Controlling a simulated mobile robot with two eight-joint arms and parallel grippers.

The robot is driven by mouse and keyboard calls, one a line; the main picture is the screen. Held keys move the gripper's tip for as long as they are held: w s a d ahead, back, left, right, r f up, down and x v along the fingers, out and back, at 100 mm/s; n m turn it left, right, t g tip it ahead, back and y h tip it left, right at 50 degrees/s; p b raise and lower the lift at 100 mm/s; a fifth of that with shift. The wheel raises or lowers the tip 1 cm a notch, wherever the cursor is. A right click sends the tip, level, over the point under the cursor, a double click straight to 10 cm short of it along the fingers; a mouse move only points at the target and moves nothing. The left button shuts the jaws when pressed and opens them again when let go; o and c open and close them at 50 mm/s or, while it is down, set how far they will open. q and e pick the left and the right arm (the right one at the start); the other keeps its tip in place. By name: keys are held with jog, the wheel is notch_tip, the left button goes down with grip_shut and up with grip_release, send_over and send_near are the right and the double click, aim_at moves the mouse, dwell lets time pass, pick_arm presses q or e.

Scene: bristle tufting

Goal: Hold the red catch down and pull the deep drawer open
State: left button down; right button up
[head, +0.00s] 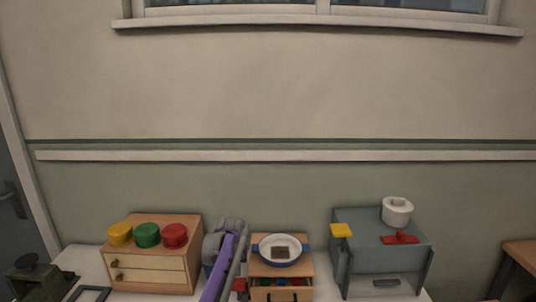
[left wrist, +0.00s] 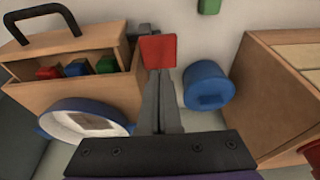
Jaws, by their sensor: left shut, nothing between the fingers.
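The red catch (head: 240,285) is at the left side of the small wooden cabinet (head: 296,268). It also shows in the left wrist view (left wrist: 158,51), right at my left fingertips. My left gripper (left wrist: 160,78) is shut and empty, its tips against or very close to the catch; I cannot tell whether they press it. The drawer (head: 288,294) stands partly out, with red, green and blue blocks inside. Its black handle (left wrist: 42,20) shows in the left wrist view, with no gripper on it. My right gripper is not in view.
A blue-and-white pan (head: 281,249) sits on the small cabinet. A blue cylinder (left wrist: 207,84) stands right of my fingers in the wrist view. A cabinet with coloured knobs (head: 153,262) is at left, a grey box (head: 378,262) with a white pot (head: 397,211) at right.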

pick_arm(q)
jog(key=shift+w+v, duration=0.2)
jog(key=shift+v, duration=0.65)
jog(key=shift+w+v, duration=0.2)
jog(key=shift+v, duration=0.7)
jog(key=shift+w+v, duration=0.25)
jog(key=shift+v, duration=0.6)
jog(key=shift+r, duration=0.2)
jog(key=v, duration=0.7)
jog(key=shift+r, duration=0.25)
jog(key=shift+s, duration=0.1)
